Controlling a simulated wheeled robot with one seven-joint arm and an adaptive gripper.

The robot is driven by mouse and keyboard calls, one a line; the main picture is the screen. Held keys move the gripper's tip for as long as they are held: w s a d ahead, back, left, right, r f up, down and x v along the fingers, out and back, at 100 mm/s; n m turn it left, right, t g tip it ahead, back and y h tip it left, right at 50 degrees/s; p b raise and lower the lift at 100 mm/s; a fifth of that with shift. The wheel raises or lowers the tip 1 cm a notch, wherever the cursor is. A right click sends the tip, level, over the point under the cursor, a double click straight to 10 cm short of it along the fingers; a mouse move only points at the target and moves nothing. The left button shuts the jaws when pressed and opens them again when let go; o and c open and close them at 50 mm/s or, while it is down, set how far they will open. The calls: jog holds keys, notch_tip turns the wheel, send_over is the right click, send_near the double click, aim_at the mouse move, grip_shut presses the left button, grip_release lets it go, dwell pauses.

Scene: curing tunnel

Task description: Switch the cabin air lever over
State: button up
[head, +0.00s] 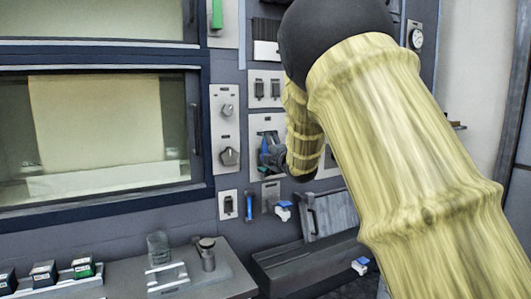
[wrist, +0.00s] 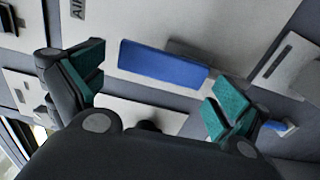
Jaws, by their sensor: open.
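The cabin air lever is a blue bar (wrist: 163,65) on a pale plate in the wrist view, with a partly seen "AIR" label near the upper left. In the head view, the blue lever (head: 264,144) shows on a pale wall panel, partly hidden by my gripper (head: 274,156). In the wrist view my gripper (wrist: 157,80) is open, its green-padded fingers apart at either end of the bar. A small gap shows at the left finger; whether the right pad touches the bar, I cannot tell. My gripper is not closed on anything.
Two dark switches (head: 267,90) sit above the lever panel, and knobs (head: 229,156) to its left. Below are a small switch (head: 228,205) and a blue-and-white fitting (head: 284,210). A counter (head: 215,283) holds a glass jar and a metal cup (head: 207,255).

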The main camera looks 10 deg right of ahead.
jog(key=shift+s, duration=0.1)
jog(key=v, duration=1.2)
notch_tip(320, 180, down, 16)
jog(key=s+m+g+h+p, duration=0.1)
jog(key=m+g+h, duration=0.1)
jog(key=m, duration=0.2)
jog(key=s+f+m+g+h+p, duration=0.1)
jog(key=s+f+m+g, duration=0.3)
jog(key=f, duration=0.6)
jog(key=s+f+m, duration=0.1)
jog(key=s+f, duration=0.5)
jog(key=f, duration=0.4)
jog(key=s+f+m+g+h+p, duration=0.1)
jog(key=s+f+m+g, duration=0.15)
jog(key=s+f, duration=0.45)
jog(key=s+f+m+g+p, duration=0.1)
jog(key=s+f+m+g, duration=0.4)
jog(key=s+f, duration=1.25)
jog(key=s+a+f+m+g, duration=0.1)
jog(key=s+f+m+g, duration=0.1)
jog(key=s, duration=0.9)
jog(key=s+a+f+m+g+p, duration=0.1)
jog(key=s+a+f+m+g, duration=0.1)
jog(key=s, duration=0.9)
jog(key=shift+f+m, duration=0.3)
jog(key=shift+m, duration=0.15)
